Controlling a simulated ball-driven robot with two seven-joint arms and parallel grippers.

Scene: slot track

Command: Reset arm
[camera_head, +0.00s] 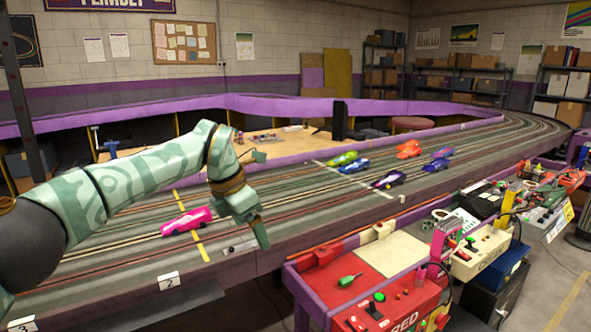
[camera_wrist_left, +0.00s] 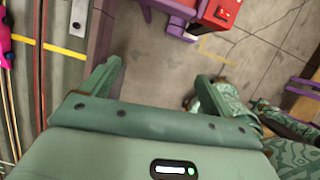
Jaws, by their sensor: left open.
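My left arm comes in from the left in the head view, and its gripper (camera_head: 255,222) hangs over the near edge of the slot track (camera_head: 330,204). The fingers point downward. In the left wrist view the two green fingers of the left gripper (camera_wrist_left: 158,75) stand wide apart, with nothing between them but grey floor below. A pink slot car (camera_head: 187,221) sits on the track just left of the gripper, by a yellow line. It also shows at the left edge of the left wrist view (camera_wrist_left: 6,50). My right gripper is not seen in the head view.
Several cars, including a green one (camera_head: 342,159) and an orange one (camera_head: 409,149), stand farther along the track. Bare floor (camera_wrist_left: 162,60) lies under the left gripper.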

